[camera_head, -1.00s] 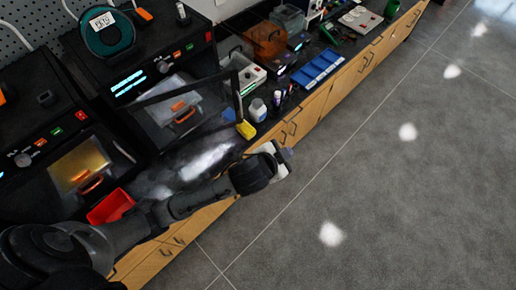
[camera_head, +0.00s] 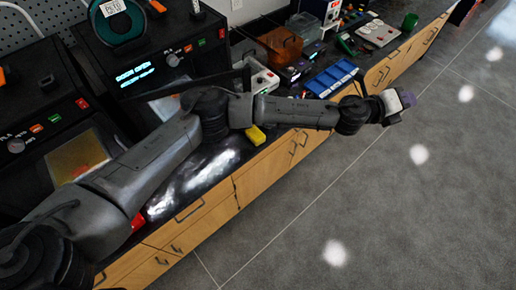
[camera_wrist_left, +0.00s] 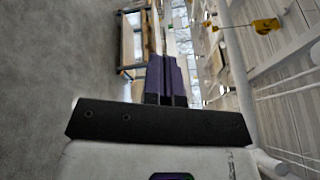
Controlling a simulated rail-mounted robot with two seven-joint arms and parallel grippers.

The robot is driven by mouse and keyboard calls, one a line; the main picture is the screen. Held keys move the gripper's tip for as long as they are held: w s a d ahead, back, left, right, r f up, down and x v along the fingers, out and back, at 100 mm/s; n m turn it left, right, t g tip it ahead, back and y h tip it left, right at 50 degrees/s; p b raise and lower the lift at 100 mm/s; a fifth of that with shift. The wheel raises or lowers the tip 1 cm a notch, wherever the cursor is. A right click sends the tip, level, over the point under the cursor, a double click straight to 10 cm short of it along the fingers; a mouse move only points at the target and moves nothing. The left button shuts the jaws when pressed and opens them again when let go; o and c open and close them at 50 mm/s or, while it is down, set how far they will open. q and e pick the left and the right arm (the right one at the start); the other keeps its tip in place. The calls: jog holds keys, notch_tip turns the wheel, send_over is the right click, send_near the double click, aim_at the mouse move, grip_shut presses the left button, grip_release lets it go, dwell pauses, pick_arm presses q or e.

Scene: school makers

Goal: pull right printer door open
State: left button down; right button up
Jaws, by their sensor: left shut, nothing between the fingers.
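The right printer (camera_head: 180,45) is a black box at the upper left, with a lit display that seems to read "DOOR OPEN". Its door (camera_head: 219,82) shows as a dark frame swung out from the front. My left arm hides much of the door and the opening. My left gripper (camera_head: 408,98) is at the arm's far end, out past the counter's front edge above the floor, well away from the door. In the left wrist view its purple fingers (camera_wrist_left: 166,80) are together with nothing between them. My right gripper is in neither view.
The left printer (camera_head: 75,155) stands at the left edge. A yellow block (camera_head: 256,135), a blue tray (camera_head: 330,77) and an orange bin (camera_head: 279,46) sit on the counter. Wooden drawers (camera_head: 265,172) line its front. The grey floor (camera_head: 400,210) is clear.

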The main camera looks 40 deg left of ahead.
pick_arm(q)
jog(key=s+a+f+m+g, duration=0.2)
jog(key=a+f+m+g, duration=0.5)
jog(key=f+m, duration=0.1)
jog(key=s+a+f+m+g, duration=0.2)
jog(key=a+f+m+g, duration=0.5)
jog(key=f+m, duration=0.15)
jog(key=s+a+r+m+g+y, duration=0.1)
jog(key=s+a+g+y, duration=0.15)
jog(key=a, duration=0.35)
jog(key=s+a+m+g+y, duration=0.1)
jog(key=s+a+g, duration=0.3)
jog(key=a, duration=0.3)
jog(key=s+a+r+m+g+y, duration=0.1)
jog(key=s+a+m+g+y, duration=0.1)
jog(key=s+a+g, duration=0.3)
jog(key=s+d+f+t+p, duration=0.1)
jog(key=s+d+f+p, duration=0.3)
jog(key=s+f+p, duration=0.2)
jog(key=s+f, duration=0.1)
jog(key=s, duration=0.1)
jog(key=shift+s+t, duration=0.35)
jog(key=shift+s, duration=0.05)
jog(key=shift+f, duration=0.1)
